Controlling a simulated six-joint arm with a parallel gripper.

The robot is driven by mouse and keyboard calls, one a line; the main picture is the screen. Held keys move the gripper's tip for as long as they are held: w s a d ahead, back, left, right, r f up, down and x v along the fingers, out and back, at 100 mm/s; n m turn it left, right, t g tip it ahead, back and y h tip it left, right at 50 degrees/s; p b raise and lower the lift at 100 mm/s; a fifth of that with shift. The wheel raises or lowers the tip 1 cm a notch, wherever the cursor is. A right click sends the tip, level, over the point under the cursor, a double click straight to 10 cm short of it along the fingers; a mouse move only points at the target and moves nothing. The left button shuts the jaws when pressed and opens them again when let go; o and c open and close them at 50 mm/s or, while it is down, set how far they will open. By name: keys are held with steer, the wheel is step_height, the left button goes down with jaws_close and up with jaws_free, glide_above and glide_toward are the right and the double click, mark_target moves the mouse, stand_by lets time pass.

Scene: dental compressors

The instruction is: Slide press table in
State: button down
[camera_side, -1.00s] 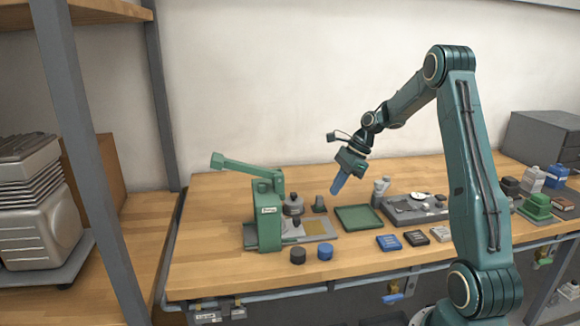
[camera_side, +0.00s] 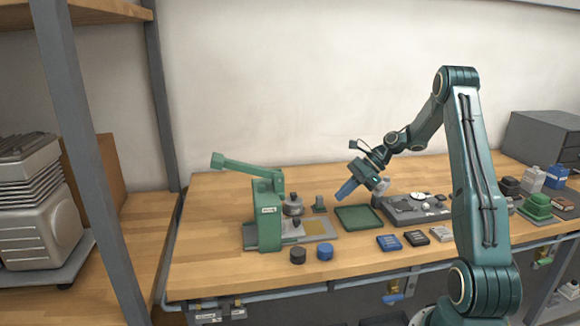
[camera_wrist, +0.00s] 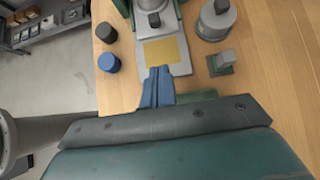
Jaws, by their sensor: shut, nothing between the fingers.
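The green press (camera_side: 268,212) stands at the left of the bench with its long lever (camera_side: 245,170) raised toward the left. Its grey press table (camera_side: 318,226), with a tan plate on top, sticks out to the right of the press. In the wrist view the press table (camera_wrist: 181,66) extends toward me, with the gold-tan plate (camera_wrist: 164,51) on it. My gripper (camera_side: 345,193) has blue fingers, shut and empty, above the green tray and right of the press table. In the wrist view the fingers (camera_wrist: 157,76) point at the press table's near end; I cannot tell whether they touch it.
A green tray (camera_side: 375,217) lies below my gripper. Black (camera_side: 297,256) and blue (camera_side: 325,252) round pieces sit in front of the press. A small grey stand (camera_side: 319,205) is behind the press table. A grey plate with parts (camera_side: 405,216) lies to the right.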

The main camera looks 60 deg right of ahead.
glide_toward(302, 226)
steer(key=f, duration=0.3)
steer(key=shift+w+a, duration=0.3)
steer(key=shift+a, duration=0.05)
steer(key=shift+w+a, duration=0.7)
steer(key=shift+w, duration=0.1)
steer(key=shift+w+a, duration=0.6)
steer(key=shift+w+a+r, duration=0.1)
steer(key=shift+w+a, duration=1.4)
steer(key=shift+a, duration=0.1)
